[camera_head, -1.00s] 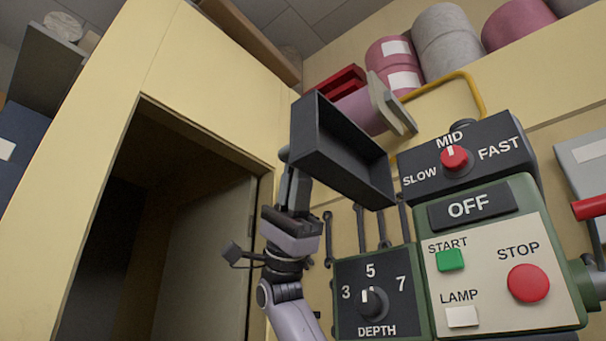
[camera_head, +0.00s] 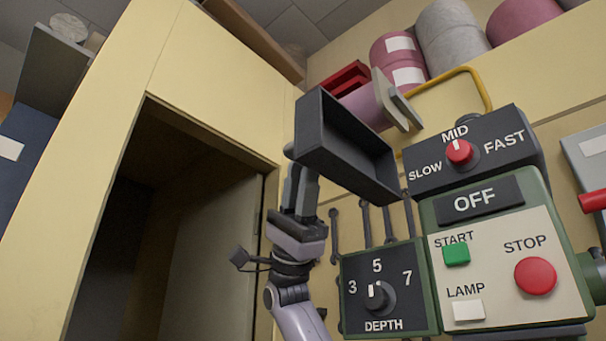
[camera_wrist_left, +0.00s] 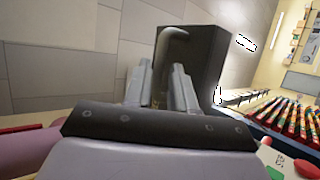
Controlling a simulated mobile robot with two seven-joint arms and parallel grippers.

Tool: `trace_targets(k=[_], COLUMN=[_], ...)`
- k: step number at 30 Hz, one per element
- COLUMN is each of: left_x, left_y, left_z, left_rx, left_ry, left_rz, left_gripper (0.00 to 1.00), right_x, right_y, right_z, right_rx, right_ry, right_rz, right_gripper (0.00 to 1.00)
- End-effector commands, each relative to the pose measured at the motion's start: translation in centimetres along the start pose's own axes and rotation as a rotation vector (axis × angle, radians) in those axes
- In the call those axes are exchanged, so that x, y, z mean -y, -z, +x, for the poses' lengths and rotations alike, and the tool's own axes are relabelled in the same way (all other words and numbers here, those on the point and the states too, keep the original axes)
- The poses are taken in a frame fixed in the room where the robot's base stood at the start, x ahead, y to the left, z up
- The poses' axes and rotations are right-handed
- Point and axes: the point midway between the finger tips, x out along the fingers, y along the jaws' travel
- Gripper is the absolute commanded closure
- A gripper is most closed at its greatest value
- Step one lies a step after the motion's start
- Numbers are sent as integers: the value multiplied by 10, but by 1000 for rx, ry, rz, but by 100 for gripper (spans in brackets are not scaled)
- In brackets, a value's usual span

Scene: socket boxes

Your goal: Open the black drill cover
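The black drill cover (camera_head: 348,148) is a shallow open box, swung out to the left of the speed panel (camera_head: 466,152); its hollow inside faces me. The head view shows its right end close to the panel; the hinge is not clear. My left gripper (camera_head: 302,174) is upright at the cover's lower left, behind its edge. In the left wrist view the cover's dark outer face (camera_wrist_left: 205,65) shows, with a curved grey handle (camera_wrist_left: 176,36) running down between my left fingers (camera_wrist_left: 160,78). The fingers stand apart, with a gap beside the handle. My right gripper is not in view.
Below the speed panel are an OFF display (camera_head: 475,200), START (camera_head: 456,254) and STOP (camera_head: 535,275) buttons and a depth dial (camera_head: 380,296). Wrenches (camera_head: 366,222) hang behind the cover. A pale yellow cabinet (camera_head: 215,85) with a dark opening stands on the left.

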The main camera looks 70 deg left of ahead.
Motion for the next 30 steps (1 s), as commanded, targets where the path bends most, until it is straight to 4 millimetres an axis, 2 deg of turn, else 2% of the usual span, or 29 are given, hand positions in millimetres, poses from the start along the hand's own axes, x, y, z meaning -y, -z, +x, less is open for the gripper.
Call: trace_targets(k=[6, 11, 30], left_x=[1, 0, 0], left_y=[0, 0, 0], left_z=[-39, -57, -58], left_rx=[-3, -1, 1], left_ry=[-2, -2, -1], left_rz=[-1, -1, -1], left_gripper=[76, 76, 76], right_x=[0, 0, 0], right_y=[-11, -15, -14], right_z=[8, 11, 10], right_rx=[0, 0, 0], right_ry=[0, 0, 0], right_rz=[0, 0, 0], right_gripper=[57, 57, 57])
